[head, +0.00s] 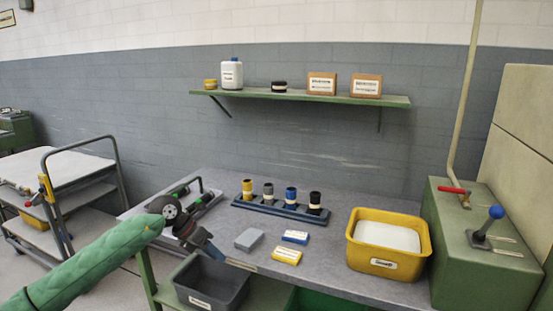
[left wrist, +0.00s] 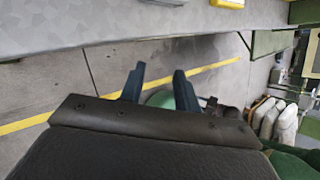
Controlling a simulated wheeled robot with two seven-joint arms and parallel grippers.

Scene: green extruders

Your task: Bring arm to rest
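My left arm (head: 90,262), with a green sleeve, comes in from the lower left in the head view. My left gripper (head: 212,252) hangs at its end near the bench's front-left edge, close to the dark grey bin. In the left wrist view, the left gripper (left wrist: 159,84) has two dark blue fingers standing well apart with nothing between them. Floor with a yellow line (left wrist: 200,76) lies beyond them. My right arm and gripper are in neither view.
The grey bench (head: 333,259) carries a rack (head: 280,207) of several coloured cylinders, small blocks, and a yellow bin (head: 388,264). The dark grey bin (head: 214,283) is at the front. A green lever box (head: 480,265) stands right. A trolley (head: 70,165) stands left, with floor between.

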